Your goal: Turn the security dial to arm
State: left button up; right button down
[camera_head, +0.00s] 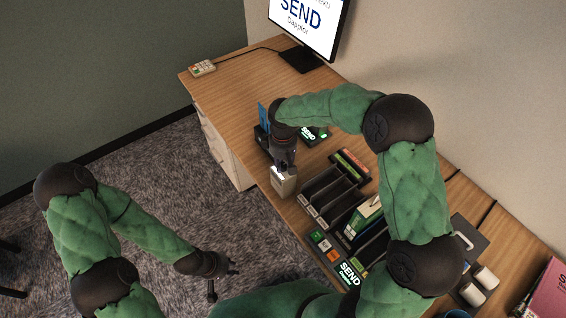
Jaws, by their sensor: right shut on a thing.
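I cannot make out a security dial for certain. My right gripper (281,166) reaches down at the desk's front edge. It is shut on a small pale grey box-shaped thing (285,184), whose details are too small to read. My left gripper (224,279) is low, over the carpet in front of the desk. Its fingers are spread and nothing shows between them. A small white keypad device (203,68) with coloured buttons sits at the desk's far left corner, away from both grippers.
The wooden desk (237,84) is clear at its far left. A monitor (309,22) stands at the back.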

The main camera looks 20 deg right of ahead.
aim_at(283, 165)
dwell(0.5)
jog(key=c, duration=1)
grip_release()
jog(key=shift+c, duration=0.2)
notch_tip(283, 165, up, 12)
